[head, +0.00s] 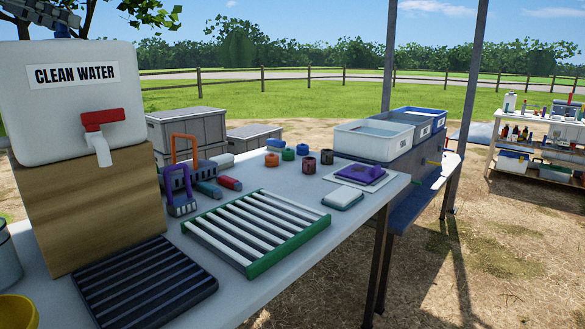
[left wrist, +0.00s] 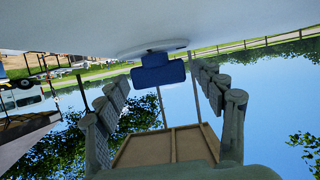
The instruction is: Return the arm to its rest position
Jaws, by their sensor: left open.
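My left gripper (head: 42,14) shows at the top left edge of the head view, above the white clean water container (head: 70,110). In the left wrist view, the fingers of the left gripper (left wrist: 164,92) stand apart with nothing held between them. A blue cap (left wrist: 158,70) on a white surface shows beyond the fingers in that upside-down view. A bit of blue on top of the container (head: 62,29) also shows just under the gripper in the head view. I cannot tell whether the gripper touches it. My right gripper is in neither view.
The container, with a red-handled tap (head: 103,122), stands on a wooden block (head: 95,212). The table (head: 285,285) holds a black rack (head: 145,285), a green-edged rack (head: 256,230), purple and orange handled carriers and several small caps.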

